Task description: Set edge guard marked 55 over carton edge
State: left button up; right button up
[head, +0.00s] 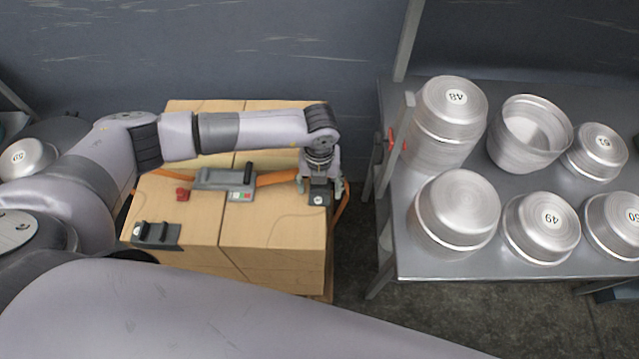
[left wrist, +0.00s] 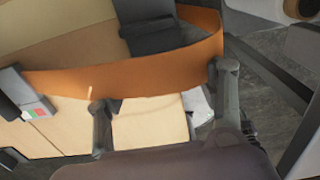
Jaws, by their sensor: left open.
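A dark edge guard (head: 319,198) with a small round label sits at the right edge of the cartons (head: 268,229). A second dark edge guard (head: 158,236), also labelled, lies on their front left corner. I cannot read either label. My left gripper (head: 320,184) is open, pointing down at the right guard. In the left wrist view the fingers of my gripper (left wrist: 165,102) are spread and empty, with the orange strap (left wrist: 140,73) passing just beyond them. A dark guard (left wrist: 152,35) lies on the strap's far side. My right gripper is not in view.
A grey strapping tool (head: 222,179) and a small red piece (head: 182,194) rest on the cartons. A metal table (head: 400,255) with several numbered pans stands to the right. A floor gap (head: 357,222) separates it from the cartons.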

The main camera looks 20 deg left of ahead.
pick_arm(q)
notch_tip(320, 180, up, 12)
dwell(0.5)
